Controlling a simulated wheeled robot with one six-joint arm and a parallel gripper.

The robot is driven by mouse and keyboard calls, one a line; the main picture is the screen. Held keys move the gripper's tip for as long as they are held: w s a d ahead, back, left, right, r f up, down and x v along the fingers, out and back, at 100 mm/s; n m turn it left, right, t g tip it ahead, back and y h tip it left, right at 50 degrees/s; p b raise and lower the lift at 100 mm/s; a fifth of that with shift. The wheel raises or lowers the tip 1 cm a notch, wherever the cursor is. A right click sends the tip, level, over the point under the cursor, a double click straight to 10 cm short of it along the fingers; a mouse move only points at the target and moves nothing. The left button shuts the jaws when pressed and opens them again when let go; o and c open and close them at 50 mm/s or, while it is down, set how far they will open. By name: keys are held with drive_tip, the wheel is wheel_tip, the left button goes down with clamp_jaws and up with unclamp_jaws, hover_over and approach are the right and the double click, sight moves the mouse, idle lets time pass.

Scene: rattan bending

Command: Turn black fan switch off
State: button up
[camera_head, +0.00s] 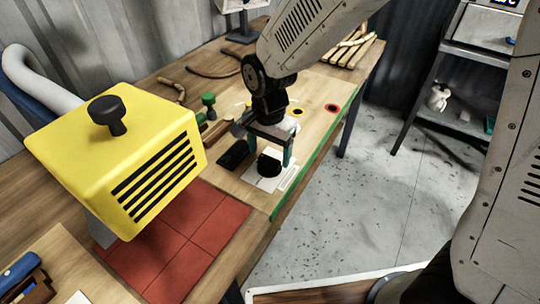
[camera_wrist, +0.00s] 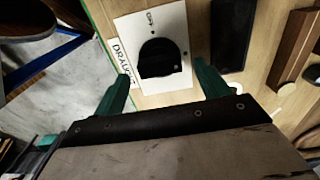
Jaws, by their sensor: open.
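The black switch knob (camera_head: 268,166) sits on a white plate (camera_head: 262,184) on the workbench, near its green front edge. In the wrist view the black knob (camera_wrist: 160,58) is round with a flat lower side, on the white plate (camera_wrist: 135,26) marked "DRAUGHT" along one side. My gripper (camera_head: 270,155) is open above the plate. In the wrist view its two green fingers (camera_wrist: 162,74) stand apart at either side of the knob's lower end, with nothing between them held. Whether the fingers touch the knob cannot be told.
A black flat block (camera_head: 233,153) lies left of the plate. A yellow vented box (camera_head: 110,155) with a black knob on top stands over red tiles (camera_head: 200,235). Green clamps (camera_head: 208,100) and rattan pieces (camera_head: 340,52) lie behind. The floor (camera_head: 350,215) at right is open.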

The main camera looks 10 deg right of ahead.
sight(269, 163)
drive_tip(key=shift+f, duration=1.15)
drive_tip(key=shift+c, duration=0.3)
drive_tip(key=c, duration=0.9)
